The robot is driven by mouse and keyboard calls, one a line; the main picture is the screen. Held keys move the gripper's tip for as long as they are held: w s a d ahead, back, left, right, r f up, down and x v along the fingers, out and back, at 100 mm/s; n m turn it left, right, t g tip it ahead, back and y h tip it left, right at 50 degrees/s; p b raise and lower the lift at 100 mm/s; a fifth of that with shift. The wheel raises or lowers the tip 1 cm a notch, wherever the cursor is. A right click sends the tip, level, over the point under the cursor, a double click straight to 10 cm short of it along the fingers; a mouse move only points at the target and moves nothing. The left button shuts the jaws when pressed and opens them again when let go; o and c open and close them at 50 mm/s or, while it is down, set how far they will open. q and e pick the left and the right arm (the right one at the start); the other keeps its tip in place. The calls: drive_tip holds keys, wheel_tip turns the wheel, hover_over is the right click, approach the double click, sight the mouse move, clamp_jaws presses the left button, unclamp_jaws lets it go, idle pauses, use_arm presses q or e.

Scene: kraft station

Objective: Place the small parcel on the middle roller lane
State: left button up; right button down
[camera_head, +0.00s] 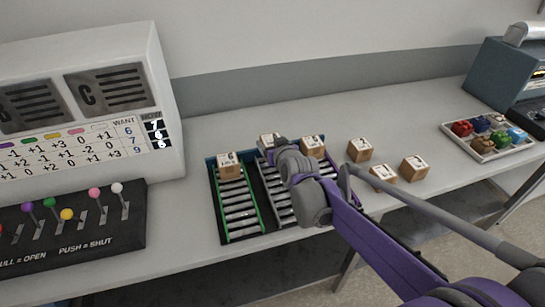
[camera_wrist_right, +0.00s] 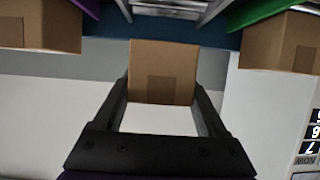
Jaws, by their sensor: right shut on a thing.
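My right gripper (camera_wrist_right: 164,88) is shut on a small brown parcel (camera_wrist_right: 164,72), with a finger on each side of it. In the head view the held parcel (camera_head: 267,138) shows at the far end of the middle roller lane (camera_head: 271,186), partly hidden by my right arm. In the wrist view it overlaps the rack's blue edge (camera_wrist_right: 222,42), between the two outer lanes and in line with the middle rollers (camera_wrist_right: 170,8). I cannot tell whether it touches the rollers. My left gripper is not in view.
One parcel (camera_head: 229,165) sits on the green-railed left lane and another (camera_head: 312,146) on the right lane. Loose parcels (camera_head: 359,150) (camera_head: 383,177) (camera_head: 413,168) stand right of the rack. A tray (camera_head: 487,151) of coloured items, a lever panel (camera_head: 75,230) and a display box (camera_head: 85,100) flank the table.

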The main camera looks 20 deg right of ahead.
drive_tip(key=shift+f, duration=1.9)
drive_tip(key=shift+f+b, duration=0.15)
drive_tip(key=shift+b, duration=0.2)
unclamp_jaws()
drive_tip(key=shift+r, duration=0.25)
drive_tip(key=p+v, duration=0.1)
drive_tip(key=v, duration=1.1)
